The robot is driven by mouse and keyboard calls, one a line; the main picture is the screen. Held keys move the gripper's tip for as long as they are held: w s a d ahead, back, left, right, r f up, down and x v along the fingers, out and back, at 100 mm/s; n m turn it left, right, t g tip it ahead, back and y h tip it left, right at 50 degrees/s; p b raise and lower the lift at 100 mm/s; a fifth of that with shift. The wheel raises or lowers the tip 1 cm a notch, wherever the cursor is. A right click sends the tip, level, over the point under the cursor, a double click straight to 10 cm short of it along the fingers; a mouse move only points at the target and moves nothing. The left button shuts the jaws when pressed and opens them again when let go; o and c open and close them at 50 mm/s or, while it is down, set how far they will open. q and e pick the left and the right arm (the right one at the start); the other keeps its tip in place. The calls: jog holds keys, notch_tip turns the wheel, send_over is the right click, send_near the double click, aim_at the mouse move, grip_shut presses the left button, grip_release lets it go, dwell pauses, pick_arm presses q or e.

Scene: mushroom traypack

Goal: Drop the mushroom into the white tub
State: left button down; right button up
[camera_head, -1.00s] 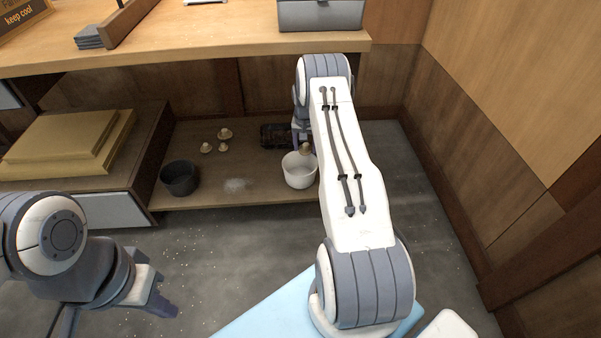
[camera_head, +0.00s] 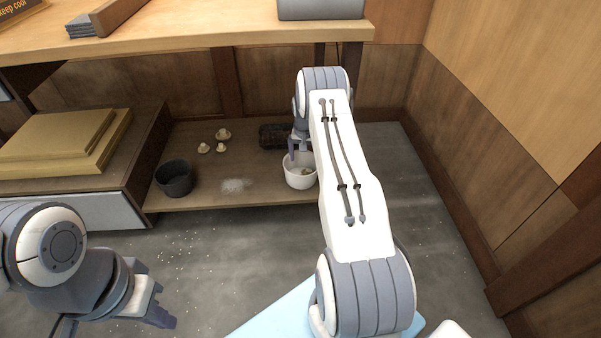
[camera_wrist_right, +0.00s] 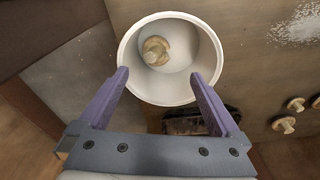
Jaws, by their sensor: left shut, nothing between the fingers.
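The white tub (camera_head: 299,180) stands on the low wooden shelf, and it also shows in the right wrist view (camera_wrist_right: 126,62). One brown-capped mushroom (camera_wrist_right: 155,51) lies inside it, on the bottom near the wall. My right gripper (camera_wrist_right: 158,80) is open and empty at the tub's rim, its two purple fingers spread wide; in the head view it is above the tub (camera_head: 297,148). Several other mushrooms (camera_head: 222,134) stand on the shelf to the left of the tub. My left gripper (camera_head: 165,320) is shut and empty at lower left, far from the tub.
A dark pot (camera_head: 175,179) stands on the shelf's left part, with a patch of white grains (camera_head: 236,185) to its right. A black tray (camera_head: 277,137) lies behind the tub. The wooden counter (camera_head: 200,38) overhangs the shelf. Stacked boxes (camera_head: 60,145) are at left.

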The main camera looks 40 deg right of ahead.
notch_tip(320, 180, up, 8)
jog(key=p, duration=0.4)
jog(key=shift+s+a+f, duration=0.25)
jog(key=shift+s+a, duration=0.1)
